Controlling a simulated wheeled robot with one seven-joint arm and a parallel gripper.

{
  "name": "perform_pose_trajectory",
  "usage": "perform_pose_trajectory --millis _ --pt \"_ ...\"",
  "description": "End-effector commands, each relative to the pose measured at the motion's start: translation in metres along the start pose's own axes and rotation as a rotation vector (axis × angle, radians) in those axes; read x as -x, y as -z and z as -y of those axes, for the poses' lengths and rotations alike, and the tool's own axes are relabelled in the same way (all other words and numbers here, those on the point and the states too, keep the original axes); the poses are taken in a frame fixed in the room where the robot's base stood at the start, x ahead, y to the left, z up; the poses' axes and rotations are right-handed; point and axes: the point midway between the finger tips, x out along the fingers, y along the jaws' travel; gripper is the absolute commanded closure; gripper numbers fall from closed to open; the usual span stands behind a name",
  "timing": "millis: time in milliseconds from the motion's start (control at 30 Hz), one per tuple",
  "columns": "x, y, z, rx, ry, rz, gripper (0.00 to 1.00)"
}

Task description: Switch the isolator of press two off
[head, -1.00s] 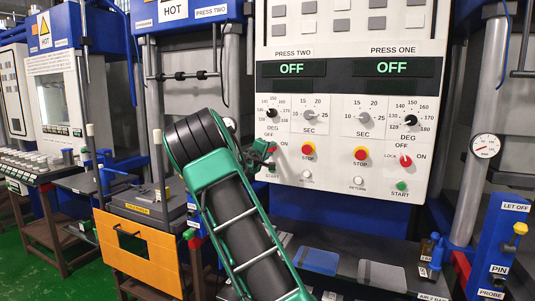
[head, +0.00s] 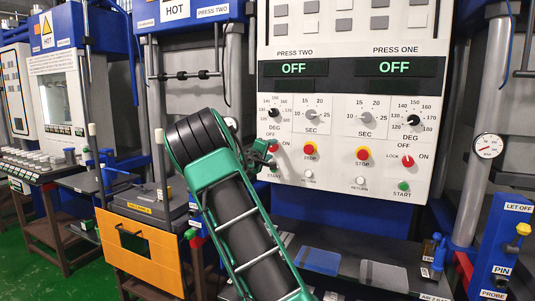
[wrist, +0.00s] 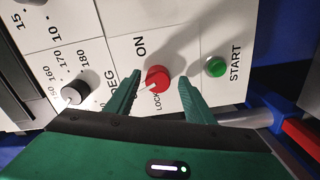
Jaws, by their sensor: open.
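The press two isolator is a red knob (wrist: 157,79) on the white panel. In the wrist view it sits between the two fingers of my open gripper (wrist: 158,88). ON is printed above it and LOCK below it there. A pale pointer mark shows on the knob's lower left side. I cannot tell whether either finger touches it. In the head view my gripper (head: 262,158) is at the panel's left edge and largely covers this knob (head: 272,148). The PRESS TWO display (head: 294,68) reads OFF.
The green START button (wrist: 216,66) is close to the right finger, and the DEG dial (wrist: 75,92) is to the left. In the head view a red STOP button (head: 310,149) is right of my gripper. Press one's isolator (head: 407,161) is farther right.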

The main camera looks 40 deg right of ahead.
Motion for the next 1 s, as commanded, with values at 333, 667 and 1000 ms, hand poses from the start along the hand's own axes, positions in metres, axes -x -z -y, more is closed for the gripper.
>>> perform_pose_trajectory --millis 333,667,1000 --pt "0.053 0.002 0.002 0.000 0.004 -0.003 0.52" --pt "0.099 0.003 0.003 0.000 0.003 -0.004 0.52" --pt "0.106 0.003 0.002 0.000 0.001 -0.003 0.52"
